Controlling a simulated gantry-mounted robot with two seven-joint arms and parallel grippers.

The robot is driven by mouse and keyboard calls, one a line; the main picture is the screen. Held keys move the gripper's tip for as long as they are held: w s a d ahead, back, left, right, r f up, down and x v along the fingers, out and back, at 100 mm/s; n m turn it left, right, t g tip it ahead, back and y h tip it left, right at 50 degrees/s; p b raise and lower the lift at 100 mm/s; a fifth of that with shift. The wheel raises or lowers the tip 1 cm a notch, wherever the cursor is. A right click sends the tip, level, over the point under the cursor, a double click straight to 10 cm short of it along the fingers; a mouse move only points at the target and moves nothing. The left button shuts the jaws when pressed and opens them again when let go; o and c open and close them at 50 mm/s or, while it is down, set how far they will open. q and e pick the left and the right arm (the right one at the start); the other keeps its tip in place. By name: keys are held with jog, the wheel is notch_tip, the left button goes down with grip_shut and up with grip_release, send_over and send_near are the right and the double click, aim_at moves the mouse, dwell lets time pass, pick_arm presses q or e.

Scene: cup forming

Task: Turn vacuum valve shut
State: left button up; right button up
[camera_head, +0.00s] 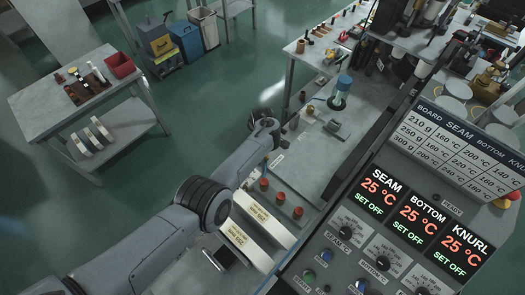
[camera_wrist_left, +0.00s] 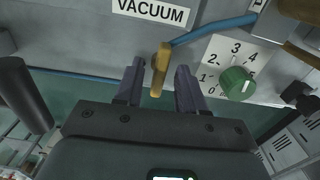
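The vacuum valve's yellow lever (camera_wrist_left: 161,68) hangs under the "VACUUM" label (camera_wrist_left: 152,12) in the left wrist view, its long side pointing down the picture. My left gripper (camera_wrist_left: 160,72) is open, with one dark finger on each side of the lever and a visible gap on both sides. A blue hose (camera_wrist_left: 215,30) runs right from the top of the lever. In the head view my left arm (camera_head: 210,195) reaches in from the lower left toward the bench; its gripper and the valve cannot be made out there. My right gripper is in neither view.
A green knob (camera_wrist_left: 237,83) with a numbered dial sits right of the lever. In the head view, a control panel (camera_head: 400,225) with temperature readouts fills the lower right. A side table (camera_head: 75,90) stands at the upper left, with open green floor (camera_head: 205,100) between.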

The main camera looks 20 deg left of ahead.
pick_arm(q)
jog(key=shift+r, duration=0.1)
notch_tip(320, 180, up, 11)
jog(key=p, duration=0.3)
jog(key=shift+f, duration=0.2)
dwell(0.4)
